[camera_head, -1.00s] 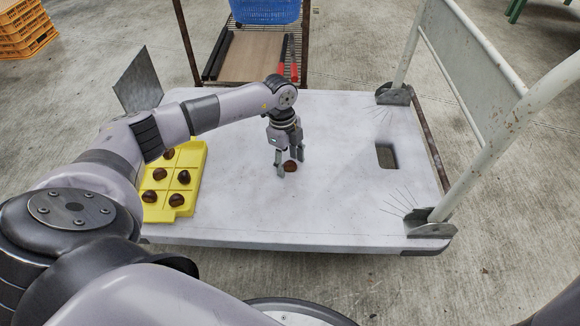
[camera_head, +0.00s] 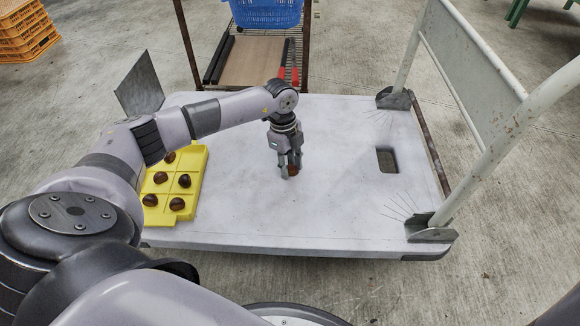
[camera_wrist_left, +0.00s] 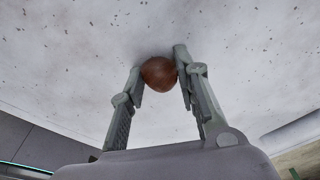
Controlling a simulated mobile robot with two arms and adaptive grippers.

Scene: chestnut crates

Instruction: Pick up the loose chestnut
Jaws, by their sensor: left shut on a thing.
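The loose chestnut (camera_head: 292,170) is dark brown and sits at the middle of the white cart top. My left gripper (camera_head: 290,168) points down over it, shut on it, and its fingers hide part of it. In the left wrist view the round chestnut (camera_wrist_left: 159,74) is between the two fingertips (camera_wrist_left: 160,76), with a finger against each side. I cannot tell whether it still touches the cart top. My right gripper is not in view.
A yellow tray (camera_head: 192,195) with several chestnuts in its compartments lies at the left of the cart top (camera_head: 330,210), partly behind my left arm. A rectangular hole (camera_head: 387,160) and a pale handle frame (camera_head: 500,130) are on the right. The surface around the gripper is clear.

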